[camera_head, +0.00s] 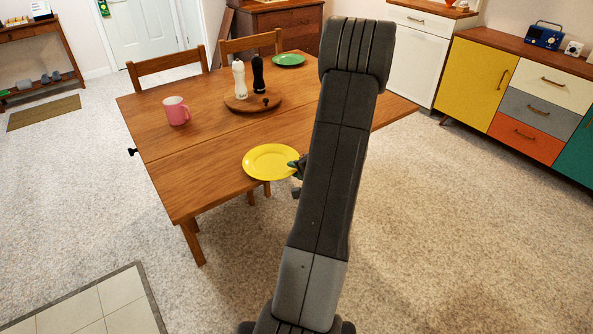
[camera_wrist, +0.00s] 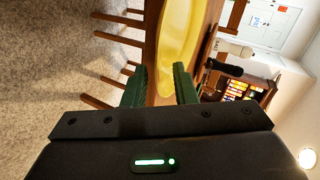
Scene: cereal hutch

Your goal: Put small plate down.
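A yellow plate (camera_head: 270,162) lies flat at the near right edge of the wooden table (camera_head: 190,190), and looks to rest on it. In the wrist view the yellow plate (camera_wrist: 180,40) reaches down between my two green fingers. My gripper (camera_head: 297,166) is at the plate's right rim, mostly hidden behind my arm. In the wrist view my gripper (camera_wrist: 160,85) has its fingers apart, one on each side of the rim, with table wood showing between the left finger and the plate. A smaller-looking green plate (camera_head: 288,60) lies at the table's far side.
A pink mug (camera_head: 176,110) stands on the table's left part. A white mill (camera_head: 239,78) and a black mill (camera_head: 258,74) stand on a round wooden board (camera_head: 250,102). Chairs (camera_head: 168,66) stand behind the table. The table's front left part is clear.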

